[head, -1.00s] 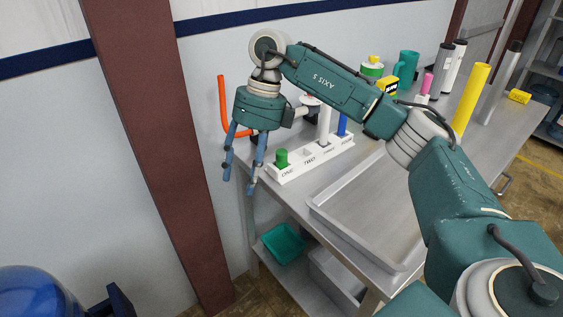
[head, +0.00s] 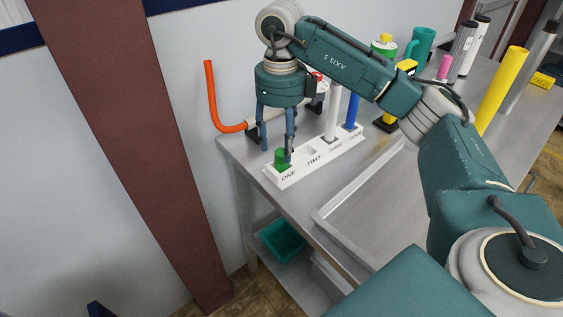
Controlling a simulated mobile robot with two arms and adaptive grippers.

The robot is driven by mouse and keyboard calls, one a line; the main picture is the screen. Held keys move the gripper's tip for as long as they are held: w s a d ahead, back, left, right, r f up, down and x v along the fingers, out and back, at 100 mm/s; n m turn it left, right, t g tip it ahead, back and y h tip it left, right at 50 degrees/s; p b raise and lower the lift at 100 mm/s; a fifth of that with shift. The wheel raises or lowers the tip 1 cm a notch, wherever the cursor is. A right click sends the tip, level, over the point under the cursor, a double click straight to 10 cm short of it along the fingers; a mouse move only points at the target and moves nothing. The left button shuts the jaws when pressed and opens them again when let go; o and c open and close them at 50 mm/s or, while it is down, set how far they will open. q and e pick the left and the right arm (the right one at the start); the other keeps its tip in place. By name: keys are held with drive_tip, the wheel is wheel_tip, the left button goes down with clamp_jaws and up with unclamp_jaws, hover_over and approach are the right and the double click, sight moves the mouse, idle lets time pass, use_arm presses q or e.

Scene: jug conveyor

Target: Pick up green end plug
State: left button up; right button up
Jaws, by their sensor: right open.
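The green end plug (head: 281,158) stands in the slot marked ONE of a white labelled rack (head: 318,164) at the left corner of the metal table. My right gripper (head: 277,149) points down with its fingers apart, just above and around the plug's top in the picture. One finger partly overlaps the plug's right edge. I cannot tell whether the fingers touch it. My left gripper is not in view.
The rack also holds a white tube (head: 333,112) and a blue tube (head: 352,110). A bent orange tube (head: 212,100) stands behind the gripper. A metal tray (head: 365,195) lies in front of the rack. Yellow (head: 500,88) and grey cylinders stand at right.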

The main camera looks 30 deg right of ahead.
sight(282, 151)
wheel_tip(282, 151, down, 4)
drive_tip(key=shift+s+d+r+p, duration=0.1)
drive_tip(key=shift+d+r+p, duration=0.1)
drive_tip(key=shift+p, duration=0.2)
drive_tip(key=shift+f, duration=0.3)
drive_tip(key=shift+c, duration=0.7)
drive_tip(key=c, duration=0.9)
clamp_jaws()
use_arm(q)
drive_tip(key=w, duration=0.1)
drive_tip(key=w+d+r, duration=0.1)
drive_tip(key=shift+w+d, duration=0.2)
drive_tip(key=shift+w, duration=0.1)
